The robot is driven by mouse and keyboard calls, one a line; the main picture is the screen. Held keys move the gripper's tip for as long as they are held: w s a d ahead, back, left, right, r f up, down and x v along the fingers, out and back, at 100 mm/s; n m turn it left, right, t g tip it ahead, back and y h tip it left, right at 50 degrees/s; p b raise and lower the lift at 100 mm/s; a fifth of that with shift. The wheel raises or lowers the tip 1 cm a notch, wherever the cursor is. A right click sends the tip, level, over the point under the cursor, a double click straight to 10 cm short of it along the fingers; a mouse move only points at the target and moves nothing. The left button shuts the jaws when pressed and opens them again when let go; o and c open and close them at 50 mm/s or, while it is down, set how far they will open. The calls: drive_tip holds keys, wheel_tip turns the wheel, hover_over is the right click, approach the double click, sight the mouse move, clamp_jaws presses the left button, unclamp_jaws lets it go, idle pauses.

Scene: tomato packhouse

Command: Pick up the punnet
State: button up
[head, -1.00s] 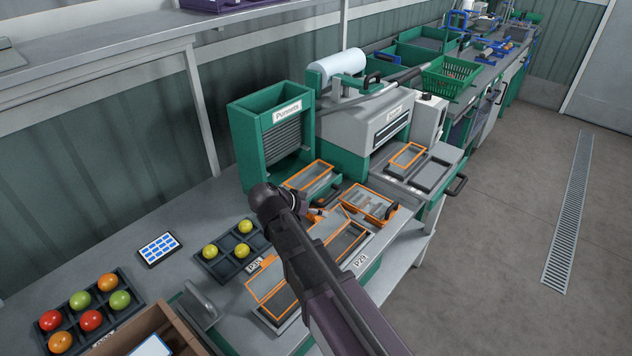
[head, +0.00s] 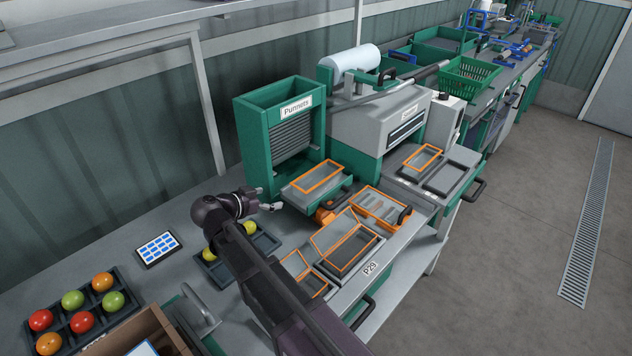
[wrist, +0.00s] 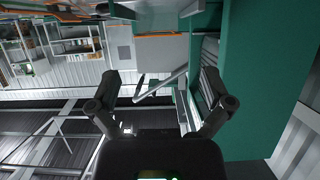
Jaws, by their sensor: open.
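The green dispenser (head: 254,140) labelled "Punnets" stands at the back of the bench, with a grey ribbed stack of punnets (head: 292,140) in its open front. An orange-outlined grey tray area (head: 310,186) lies at its foot; I cannot tell whether a loose punnet is on it. My gripper (head: 276,206) is just left of the dispenser's foot, in front of its left side. In the wrist view the two fingers of my gripper (wrist: 165,84) are spread with nothing clearly between them. The dispenser's green wall (wrist: 262,80) fills the right of that view.
A grey sealing machine (head: 375,110) stands right of the dispenser. Orange-outlined trays (head: 346,243) lie in front. A dark tray with yellow tomatoes (head: 268,243) is partly hidden by my arm. A tablet (head: 158,249), a tomato tray (head: 110,317) and a cardboard box (head: 125,335) are at left.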

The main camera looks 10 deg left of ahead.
sight(299, 191)
drive_tip(key=b+x, duration=0.3)
drive_tip(key=x, duration=0.4)
drive_tip(key=shift+w+d+f, duration=0.15)
drive_tip(key=shift+w+f, duration=0.1)
drive_tip(key=shift+w, duration=0.1)
drive_tip(key=shift+w+d, duration=0.25)
drive_tip(key=shift+w, duration=0.1)
drive_tip(key=shift+w+f, duration=0.1)
drive_tip(key=shift+f, duration=0.05)
drive_tip(key=shift+b+x, duration=1.1)
drive_tip(key=shift+x, duration=1.35)
drive_tip(key=shift+d, duration=0.15)
drive_tip(key=c, duration=0.6)
